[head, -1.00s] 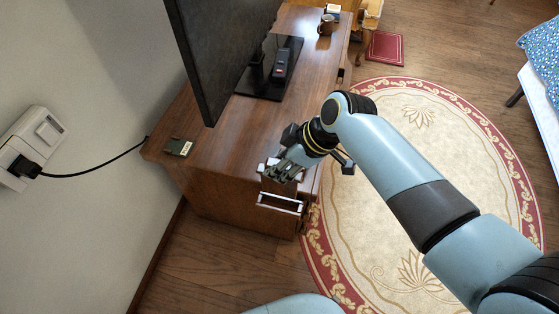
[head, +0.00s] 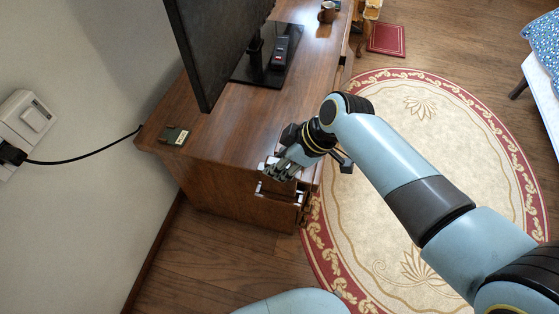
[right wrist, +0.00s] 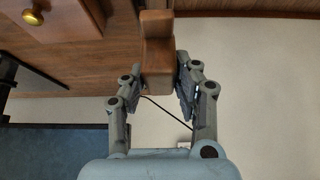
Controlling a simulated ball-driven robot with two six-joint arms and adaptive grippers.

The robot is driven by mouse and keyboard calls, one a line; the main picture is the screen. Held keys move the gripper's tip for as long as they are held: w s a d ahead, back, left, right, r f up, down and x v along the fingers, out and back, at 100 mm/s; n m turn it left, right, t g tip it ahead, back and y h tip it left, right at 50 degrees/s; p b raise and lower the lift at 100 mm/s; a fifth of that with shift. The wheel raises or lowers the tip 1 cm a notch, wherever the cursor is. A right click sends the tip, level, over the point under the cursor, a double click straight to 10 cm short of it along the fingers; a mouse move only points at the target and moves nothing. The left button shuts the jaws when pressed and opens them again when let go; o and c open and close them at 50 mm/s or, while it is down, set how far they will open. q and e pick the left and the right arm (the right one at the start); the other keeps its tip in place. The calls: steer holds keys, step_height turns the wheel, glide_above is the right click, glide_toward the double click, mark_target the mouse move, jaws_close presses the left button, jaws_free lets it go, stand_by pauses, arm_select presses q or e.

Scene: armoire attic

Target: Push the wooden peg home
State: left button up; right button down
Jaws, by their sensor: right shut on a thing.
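My right gripper (head: 281,172) is at the near end of the wooden cabinet (head: 225,130). In the right wrist view its fingers (right wrist: 158,82) are shut on a brown wooden piece, which I take for the wooden peg (right wrist: 158,60). The peg's narrower end points up in that view. In the head view the fingers hide the peg, and I cannot tell how deep it sits in any hole. A pale-edged fitting (head: 267,189) shows just below the fingers on the cabinet's end. My left gripper is not in view.
A black screen (head: 215,50) stands on the cabinet, with a dark remote (head: 281,47) by its foot. A mug (head: 327,12) and a small dark box (head: 174,135) are on top. A round rug (head: 410,200) covers the floor at right. A round knob (right wrist: 32,18) shows in the wrist view.

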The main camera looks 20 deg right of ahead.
mark_target(300, 176)
steer(key=shift+p, duration=0.5)
stand_by(1.1)
steer(key=shift+f+b, duration=4.5)
steer(key=shift+f, duration=1.05)
steer(key=c, duration=0.9)
jaws_free()
steer(key=v, duration=1.2)
